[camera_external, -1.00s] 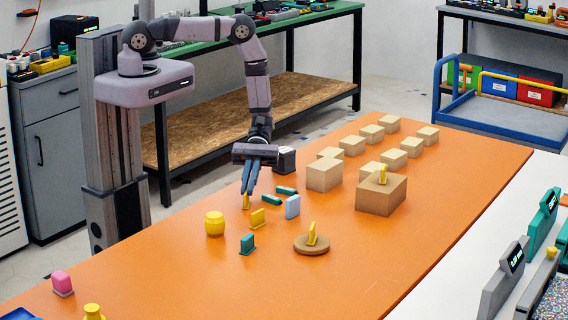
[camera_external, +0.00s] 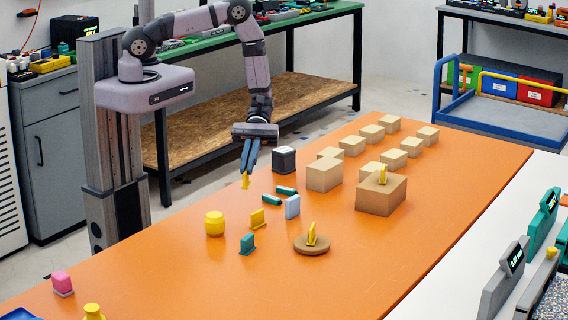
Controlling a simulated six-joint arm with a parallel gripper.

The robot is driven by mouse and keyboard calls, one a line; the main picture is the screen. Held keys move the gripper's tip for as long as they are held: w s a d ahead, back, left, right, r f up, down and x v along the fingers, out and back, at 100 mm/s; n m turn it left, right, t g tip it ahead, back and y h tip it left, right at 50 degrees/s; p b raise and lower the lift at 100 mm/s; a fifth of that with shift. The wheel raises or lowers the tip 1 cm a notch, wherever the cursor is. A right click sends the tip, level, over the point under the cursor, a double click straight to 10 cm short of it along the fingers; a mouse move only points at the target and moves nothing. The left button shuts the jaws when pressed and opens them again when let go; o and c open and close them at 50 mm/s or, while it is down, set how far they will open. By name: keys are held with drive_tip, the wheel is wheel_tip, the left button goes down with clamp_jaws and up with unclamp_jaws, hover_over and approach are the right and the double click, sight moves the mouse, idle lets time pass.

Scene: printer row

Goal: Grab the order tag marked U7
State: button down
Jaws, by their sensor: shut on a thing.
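My gripper (camera_external: 247,174) is shut on a yellow tag (camera_external: 245,182) and holds it above the orange table, near its left edge. The mark on this tag is too small to read. Other yellow tags stand on the table (camera_external: 257,218), on a round cork-coloured disc (camera_external: 311,234) and on a brown box (camera_external: 382,174). A teal tag (camera_external: 247,244), a light blue tag (camera_external: 292,207) and a pink tag (camera_external: 62,283) also stand on the table. No marks on them can be read.
Two teal pieces (camera_external: 271,200) lie beside the light blue tag. A yellow barrel (camera_external: 215,223) stands left of centre, and a dark box (camera_external: 284,159) stands behind my gripper. Several cardboard boxes (camera_external: 324,175) fill the far part. The front right of the orange table (camera_external: 380,275) is clear.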

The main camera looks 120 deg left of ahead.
drive_tip(key=shift+r+b, duration=0.45)
drive_tip(key=shift+r, duration=1.5)
drive_tip(key=shift+f, duration=0.1)
